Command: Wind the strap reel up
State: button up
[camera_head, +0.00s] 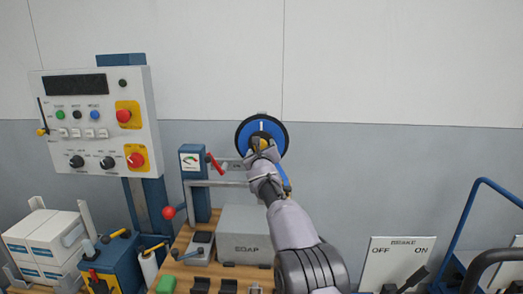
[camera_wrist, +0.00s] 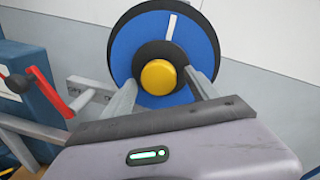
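The strap reel (camera_head: 244,131) is a blue disc with a black rim and a white stripe, mounted in front of the wall. It fills the top of the wrist view (camera_wrist: 200,48), with a black collar and a round yellow hub (camera_wrist: 159,77) at its middle. My gripper (camera_head: 262,146) is in front of the reel and covers part of it in the head view. In the wrist view my gripper (camera_wrist: 160,80) has its two fingers apart, one on each side of the hub, with gaps visible. I cannot tell whether they touch the collar. A red crank arm (camera_wrist: 47,92) with a black knob stands left of the reel.
A control panel (camera_head: 95,120) with buttons and knobs is at the left. A gauge box (camera_head: 191,160) and metal bars are left of my arm. A grey box (camera_head: 240,232) sits on the wooden bench below. A brake sign (camera_head: 396,262) is at the right.

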jog(key=s+d+b, duration=0.1)
jog(key=s+b, duration=0.6)
jog(key=s, duration=1)
jog(key=shift+s+d+r, duration=0.15)
jog(key=shift+s+r, duration=0.05)
jog(key=shift+r, duration=0.25)
